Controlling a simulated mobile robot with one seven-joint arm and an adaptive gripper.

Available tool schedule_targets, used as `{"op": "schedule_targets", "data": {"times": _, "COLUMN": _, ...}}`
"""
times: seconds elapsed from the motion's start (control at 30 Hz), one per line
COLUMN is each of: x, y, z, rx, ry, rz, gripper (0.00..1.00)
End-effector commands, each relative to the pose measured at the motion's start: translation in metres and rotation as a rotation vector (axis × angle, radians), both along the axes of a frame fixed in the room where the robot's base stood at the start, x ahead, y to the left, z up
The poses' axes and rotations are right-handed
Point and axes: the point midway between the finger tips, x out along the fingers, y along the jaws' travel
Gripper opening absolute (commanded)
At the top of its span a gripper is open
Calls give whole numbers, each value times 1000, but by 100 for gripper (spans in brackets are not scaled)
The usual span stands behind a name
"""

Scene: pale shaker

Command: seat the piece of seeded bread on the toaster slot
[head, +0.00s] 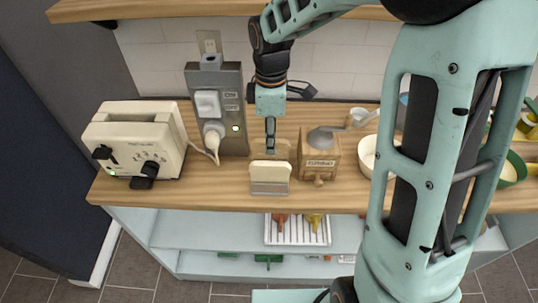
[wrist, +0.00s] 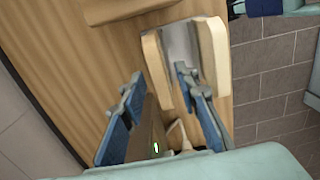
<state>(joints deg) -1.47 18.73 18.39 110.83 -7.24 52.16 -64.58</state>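The cream toaster (head: 133,143) stands on the counter at the left in the head view, with dark knobs on its front. My gripper (head: 270,147) points down over the counter, right of the toaster. In the wrist view its two blue-padded fingers (wrist: 158,105) are spread wide, with no piece clearly held. Close to them is a pale slab (head: 270,173) with a metal plate, near the counter's front edge. The wrist view shows two pale slabs (wrist: 155,70) with brownish edges either side of metal. They may be the bread in a holder; I see no seeds. The toaster's slots are hard to make out.
A grey switch box (head: 232,110) with a plug and cord stands between toaster and gripper. A wooden grinder (head: 319,157) is just right of the slabs, with a white bowl (head: 367,155) beyond. A shelf (head: 190,10) hangs above the counter.

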Motion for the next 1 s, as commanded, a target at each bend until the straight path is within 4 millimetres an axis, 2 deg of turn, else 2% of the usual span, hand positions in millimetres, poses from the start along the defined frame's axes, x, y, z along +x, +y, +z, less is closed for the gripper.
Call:
{"op": "schedule_targets", "data": {"times": 0.03, "x": 0, "y": 0, "z": 0, "rx": 0, "ry": 0, "rz": 0, "gripper": 26}}
{"op": "schedule_targets", "data": {"times": 0.27, "x": 0, "y": 0, "z": 0, "rx": 0, "ry": 0, "rz": 0, "gripper": 0}}
{"op": "schedule_targets", "data": {"times": 1.0, "x": 0, "y": 0, "z": 11, "rx": 0, "ry": 0, "rz": 0, "gripper": 0}}
